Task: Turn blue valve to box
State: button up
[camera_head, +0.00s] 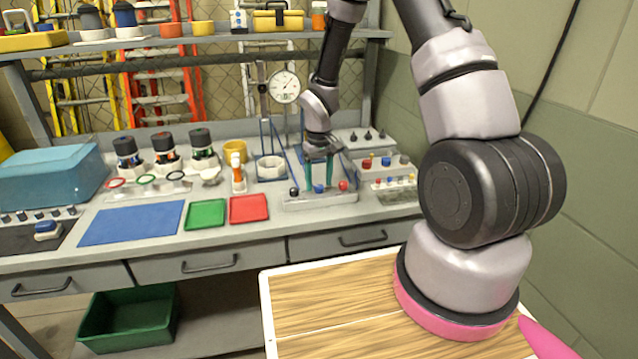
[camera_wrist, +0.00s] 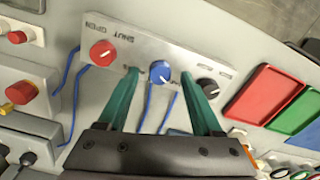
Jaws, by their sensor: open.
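The blue valve (camera_wrist: 161,75) is a round knob in the middle of a grey valve panel (camera_wrist: 128,50), between a red knob (camera_wrist: 102,53) and a black knob (camera_wrist: 207,88). In the head view the blue valve (camera_head: 318,188) shows on the panel (camera_head: 325,199) at the bench front. My gripper (camera_wrist: 159,74) is open, with one green finger on each side of the blue valve. A gap shows between the knob and each finger. My gripper (camera_head: 319,165) points down over the panel in the head view. Small labels beside the blue valve are unreadable.
A red tray (camera_head: 249,208), a green tray (camera_head: 205,214) and a blue mat (camera_head: 132,222) lie left of the panel. Another knob unit (camera_head: 385,170) stands close on the right. A dial gauge (camera_head: 284,87) stands behind.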

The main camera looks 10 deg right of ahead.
jog(key=shift+f, duration=0.45)
jog(key=shift+c, duration=0.4)
grip_shut()
jog(key=shift+m, duration=0.4)
jog(key=m, duration=1)
jog(key=shift+m, duration=0.4)
